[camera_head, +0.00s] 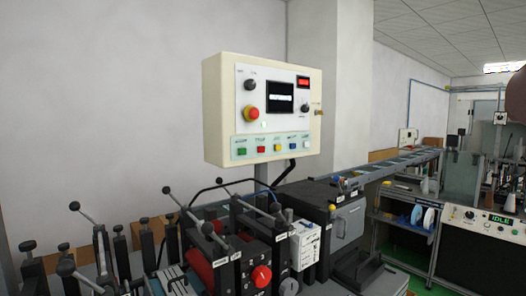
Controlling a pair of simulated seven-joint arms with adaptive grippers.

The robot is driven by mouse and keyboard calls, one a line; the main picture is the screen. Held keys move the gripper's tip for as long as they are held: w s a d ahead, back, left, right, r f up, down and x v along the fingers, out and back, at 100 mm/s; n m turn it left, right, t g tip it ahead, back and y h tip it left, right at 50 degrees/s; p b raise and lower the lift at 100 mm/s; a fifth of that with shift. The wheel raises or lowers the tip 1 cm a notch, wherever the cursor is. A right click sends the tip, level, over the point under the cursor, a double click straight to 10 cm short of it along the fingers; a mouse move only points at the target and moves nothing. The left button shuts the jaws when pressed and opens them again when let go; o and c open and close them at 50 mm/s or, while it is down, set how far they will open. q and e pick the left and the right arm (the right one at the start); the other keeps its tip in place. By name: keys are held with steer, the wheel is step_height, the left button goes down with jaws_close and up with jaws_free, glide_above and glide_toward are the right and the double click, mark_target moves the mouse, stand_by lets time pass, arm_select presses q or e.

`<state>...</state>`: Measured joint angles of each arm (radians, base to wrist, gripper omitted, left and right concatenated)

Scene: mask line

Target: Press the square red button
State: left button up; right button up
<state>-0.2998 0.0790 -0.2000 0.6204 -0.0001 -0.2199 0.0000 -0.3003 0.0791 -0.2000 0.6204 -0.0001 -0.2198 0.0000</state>
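A cream control box (213,110) stands on a post in the upper middle of the head view, its front turned slightly to the right. A small square red button (261,149) sits in the row along the bottom of its panel, second from the left. It is between a green button (241,151) and a yellow button (277,147). A larger round red knob on a yellow base (251,113) is above the row. Neither of my grippers shows in this view, and nothing covers the red button.
A blue button (292,147) is farther right in the row. A conveyor (400,163) runs back on the right. A blurred brown shape (516,96) cuts the right edge.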

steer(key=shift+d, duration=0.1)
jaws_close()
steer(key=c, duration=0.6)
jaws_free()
